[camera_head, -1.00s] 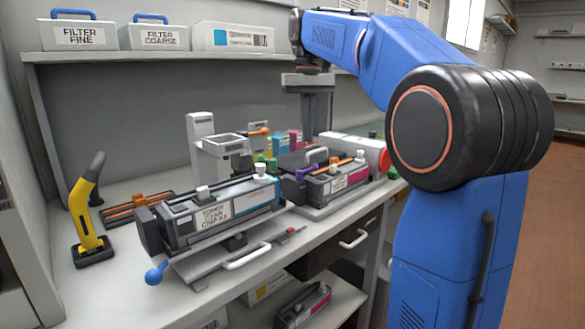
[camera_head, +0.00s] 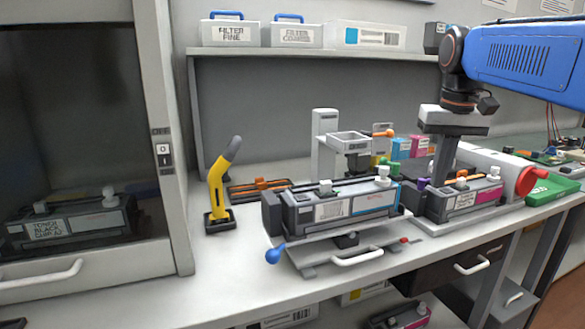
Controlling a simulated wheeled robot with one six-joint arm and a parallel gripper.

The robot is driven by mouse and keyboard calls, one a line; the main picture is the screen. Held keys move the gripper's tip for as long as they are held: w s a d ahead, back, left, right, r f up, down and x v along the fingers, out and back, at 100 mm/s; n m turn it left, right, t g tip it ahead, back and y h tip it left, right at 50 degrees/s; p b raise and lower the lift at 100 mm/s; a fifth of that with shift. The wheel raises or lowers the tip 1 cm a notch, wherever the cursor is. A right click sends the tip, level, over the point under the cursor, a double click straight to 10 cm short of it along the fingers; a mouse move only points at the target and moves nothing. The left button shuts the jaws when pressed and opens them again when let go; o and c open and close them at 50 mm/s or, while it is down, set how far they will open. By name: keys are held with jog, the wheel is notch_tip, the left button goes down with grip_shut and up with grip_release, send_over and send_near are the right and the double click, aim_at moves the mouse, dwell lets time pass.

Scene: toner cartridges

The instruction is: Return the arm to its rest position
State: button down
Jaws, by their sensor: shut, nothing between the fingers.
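My gripper (camera_head: 441,172) hangs pointing down from my blue arm at the right of the view. Its fingers are together with nothing between them. It is in front of or above the magenta-labelled toner cartridge (camera_head: 478,196) on the right; I cannot tell the exact gap. Another toner cartridge (camera_head: 335,210), with a cyan stripe, rests in a cradle with a blue-knobbed lever at the middle of the bench.
A glass-fronted cabinet (camera_head: 163,120) on the left holds a black toner cartridge (camera_head: 75,222). A yellow tool (camera_head: 218,185) stands on the bench (camera_head: 225,258). A shelf (camera_head: 270,51) above carries filter boxes. A red-ended cylinder (camera_head: 526,182) is at right.

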jog(key=s+a+f+t, duration=0.1)
jog(key=s+a+f, duration=0.1)
jog(key=s+f, duration=0.8)
jog(key=s+a+f+n+t, duration=0.1)
jog(key=s+a+f+t, duration=0.1)
jog(key=s+f, duration=0.9)
notch_tip(320, 180, down, 4)
jog(key=shift+r, duration=0.1)
